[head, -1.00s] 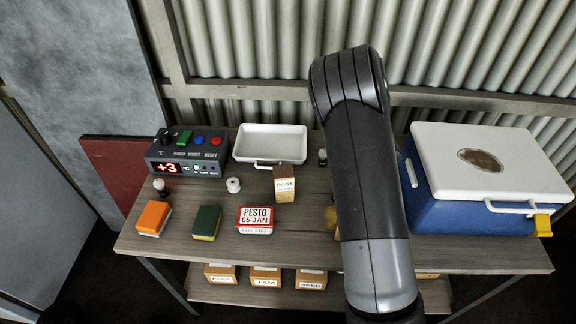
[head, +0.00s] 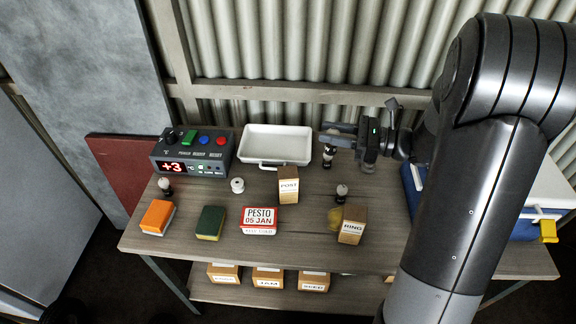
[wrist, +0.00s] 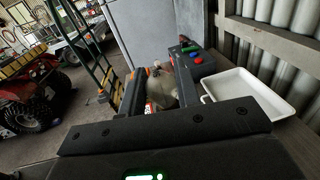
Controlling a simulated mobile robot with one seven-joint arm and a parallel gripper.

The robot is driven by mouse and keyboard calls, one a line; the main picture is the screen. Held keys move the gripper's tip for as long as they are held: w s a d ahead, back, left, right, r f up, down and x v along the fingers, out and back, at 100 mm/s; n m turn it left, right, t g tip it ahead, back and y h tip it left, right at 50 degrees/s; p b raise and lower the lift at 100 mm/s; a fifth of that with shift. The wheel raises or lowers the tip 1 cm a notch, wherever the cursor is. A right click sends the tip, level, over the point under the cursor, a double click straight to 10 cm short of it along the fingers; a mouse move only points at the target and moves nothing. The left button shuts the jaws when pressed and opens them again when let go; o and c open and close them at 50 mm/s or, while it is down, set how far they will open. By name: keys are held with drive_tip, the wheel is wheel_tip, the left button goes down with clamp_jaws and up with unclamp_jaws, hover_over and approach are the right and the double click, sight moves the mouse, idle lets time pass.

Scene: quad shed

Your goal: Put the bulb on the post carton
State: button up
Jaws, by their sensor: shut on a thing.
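The post carton (head: 288,187) is a small tan box with a white label reading POST, upright on the table in front of the white tray. My gripper (head: 338,136) is at the back of the table, right of the tray, and is shut on the bulb (head: 328,156). In the head view the bulb shows below the fingers, small and partly hidden; I cannot tell whether it touches the table. In the wrist view the bulb (wrist: 163,86) shows as a clear, rounded glass shape between the fingers.
A white tray (head: 275,145) lies behind the carton. Similar small items stand at left (head: 165,187) and right (head: 342,191). A RING carton (head: 352,224), PESTO tub (head: 259,220), sponges (head: 210,222), white spool (head: 237,185) and control box (head: 193,154) are also there. A cool box (head: 548,205) is at right.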

drive_tip(key=shift+w+a+f, duration=0.3)
drive_tip(key=shift+a+f, duration=1.45)
drive_tip(key=shift+w+a+f, duration=0.35)
drive_tip(key=shift+a+f, duration=1.4)
drive_tip(key=shift+a, duration=0.05)
drive_tip(key=shift+w+a+f, duration=0.3)
drive_tip(key=shift+a+f, duration=1.45)
drive_tip(key=o, duration=1)
drive_tip(key=shift+f, duration=0.1)
drive_tip(key=d, duration=0.4)
drive_tip(key=s+d, duration=0.1)
drive_tip(key=d, duration=0.7)
drive_tip(key=shift+s, duration=0.4)
